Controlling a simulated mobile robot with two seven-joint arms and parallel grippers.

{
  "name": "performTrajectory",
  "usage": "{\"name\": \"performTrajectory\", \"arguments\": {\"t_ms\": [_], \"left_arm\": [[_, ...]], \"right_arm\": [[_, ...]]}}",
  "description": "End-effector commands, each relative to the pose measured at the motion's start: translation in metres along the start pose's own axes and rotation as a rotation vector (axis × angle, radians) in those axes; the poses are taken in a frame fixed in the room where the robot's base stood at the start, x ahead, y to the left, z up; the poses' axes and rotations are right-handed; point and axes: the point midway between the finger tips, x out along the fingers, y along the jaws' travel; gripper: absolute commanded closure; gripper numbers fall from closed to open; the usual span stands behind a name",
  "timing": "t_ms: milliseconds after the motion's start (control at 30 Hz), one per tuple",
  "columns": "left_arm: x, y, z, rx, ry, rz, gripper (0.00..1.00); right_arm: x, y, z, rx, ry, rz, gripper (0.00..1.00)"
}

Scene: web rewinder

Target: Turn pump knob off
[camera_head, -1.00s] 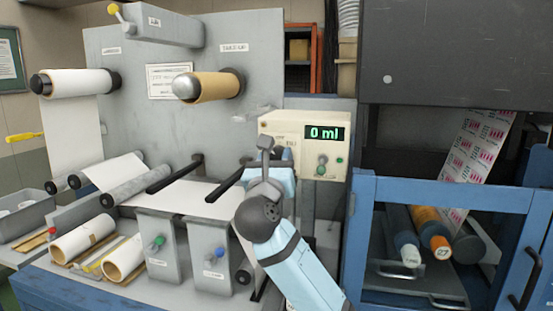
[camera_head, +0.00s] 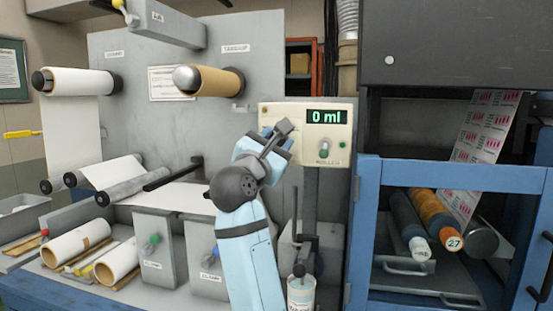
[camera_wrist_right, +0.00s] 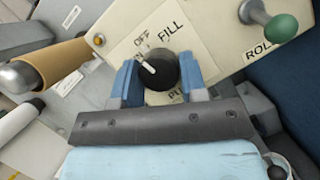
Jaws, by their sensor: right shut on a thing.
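The fingers are shut on the knob. Its white pointer (camera_wrist_right: 148,67) slants to the upper left, on the side of the OFF label (camera_wrist_right: 141,40); FILL is on the other side, and a third label is partly covered. In the head view, my right gripper (camera_head: 277,137) hides the knob at the box's left side. My left gripper is not in view.
A green-tipped roller lever (camera_wrist_right: 280,28) sticks out of the box beside the knob. A brown take-up roll (camera_head: 217,81) is to the left. A blue-framed cabinet (camera_head: 455,178) stands close on the right. A can (camera_head: 301,292) stands below the box.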

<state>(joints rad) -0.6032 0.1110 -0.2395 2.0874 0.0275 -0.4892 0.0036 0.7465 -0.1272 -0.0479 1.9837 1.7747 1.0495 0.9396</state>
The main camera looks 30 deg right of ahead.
Motion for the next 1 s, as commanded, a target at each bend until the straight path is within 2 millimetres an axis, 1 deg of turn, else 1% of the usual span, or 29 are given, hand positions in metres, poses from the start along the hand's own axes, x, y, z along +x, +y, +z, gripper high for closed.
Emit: {"name": "performTrajectory", "arguments": {"t_ms": [33,333,633,867,900,1000], "left_arm": [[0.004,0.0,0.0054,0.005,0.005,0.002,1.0],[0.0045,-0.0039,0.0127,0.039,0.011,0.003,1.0],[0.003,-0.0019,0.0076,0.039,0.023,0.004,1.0],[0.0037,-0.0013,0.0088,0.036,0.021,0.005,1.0],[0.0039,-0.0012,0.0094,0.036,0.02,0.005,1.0],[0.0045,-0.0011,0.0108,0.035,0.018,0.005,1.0]], "right_arm": [[-0.0021,-0.0017,-0.0044,0.03,0.004,-0.013,0.84],[-0.001,0.0001,-0.0025,0.138,0.003,-0.057,0.84],[-0.0002,0.0007,-0.0007,0.161,0.001,-0.068,0.84],[-0.0002,0.0007,-0.0007,0.161,0.002,-0.068,0.84],[-0.0002,0.0007,-0.0007,0.161,0.002,-0.068,0.56],[-0.0001,0.0007,-0.0006,0.161,0.002,-0.068,0.35]]}}
